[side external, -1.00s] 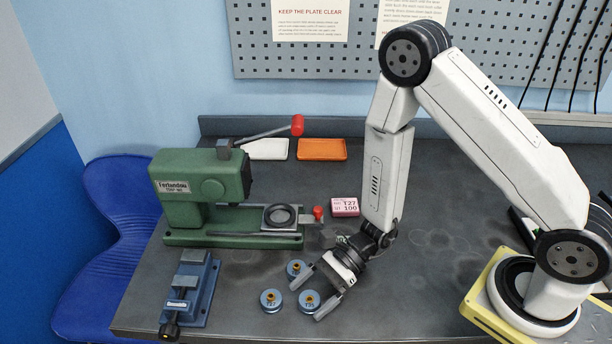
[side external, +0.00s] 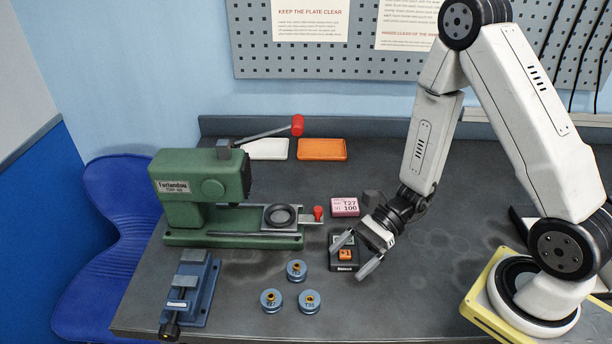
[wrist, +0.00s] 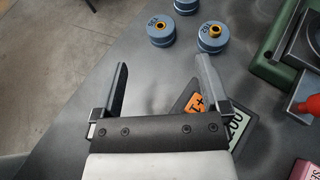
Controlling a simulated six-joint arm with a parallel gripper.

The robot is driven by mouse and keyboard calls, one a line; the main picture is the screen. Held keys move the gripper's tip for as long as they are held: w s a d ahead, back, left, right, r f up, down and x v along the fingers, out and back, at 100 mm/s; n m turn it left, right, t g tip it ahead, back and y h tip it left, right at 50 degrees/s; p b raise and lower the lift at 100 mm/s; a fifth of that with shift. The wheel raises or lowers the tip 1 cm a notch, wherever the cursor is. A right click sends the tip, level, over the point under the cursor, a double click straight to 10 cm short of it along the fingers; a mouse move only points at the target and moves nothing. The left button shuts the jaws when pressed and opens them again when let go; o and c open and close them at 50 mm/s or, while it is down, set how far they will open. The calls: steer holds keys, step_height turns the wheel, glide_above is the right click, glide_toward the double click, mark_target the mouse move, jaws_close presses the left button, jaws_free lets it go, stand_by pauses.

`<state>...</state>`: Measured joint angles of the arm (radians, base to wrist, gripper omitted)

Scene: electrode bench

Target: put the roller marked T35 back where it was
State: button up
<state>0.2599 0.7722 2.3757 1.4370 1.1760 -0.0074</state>
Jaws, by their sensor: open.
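Three blue rollers with brass-coloured centres stand upright on the dark bench. The front right one, whose label looks like T35 (side external: 309,301), also shows in the wrist view (wrist: 160,31), ahead of my fingers. The T27 roller (side external: 271,301) is to its left. My gripper (side external: 349,263) is open and empty, up and to the right of the rollers.
A black counter (side external: 344,262) with an orange +1 button lies by my fingers. The green press (side external: 200,192) and blue vise (side external: 190,285) stand left. White (side external: 267,149) and orange (side external: 322,149) trays are at the back.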

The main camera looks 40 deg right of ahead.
steer(key=shift+s+d+r, duration=0.1)
steer(key=shift+d+r, duration=0.15)
steer(key=shift+d, duration=0.35)
stand_by(0.3)
steer(key=shift+s+r+n+g+h, duration=0.2)
steer(key=shift+s+n+g+h, duration=0.3)
steer(key=shift+s+n+g, duration=0.5)
steer(key=n+h, duration=0.1)
steer(key=s+d+n+g+h, duration=0.1)
steer(key=n, duration=0.1)
steer(key=s+n+g+h, duration=0.1)
steer(key=shift+s+d+r+n, duration=0.15)
steer(key=shift+r+n, duration=0.1)
steer(key=shift+n, duration=0.15)
steer(key=d+n+h, duration=0.2)
steer(key=n+h, duration=0.1)
steer(key=d+r+n+h, duration=0.1)
steer(key=shift+s+n+h, duration=0.25)
steer(key=shift+n+h, duration=0.05)
steer(key=shift+n, duration=0.1)
steer(key=w+d+r+n+t+h, duration=0.3)
steer(key=w+r+n+t+h, duration=0.1)
steer(key=n, duration=0.3)
steer(key=shift+w+d+r+n+t+h, duration=0.4)
steer(key=shift+w+r+t, duration=0.1)
steer(key=shift+w+r, duration=0.2)
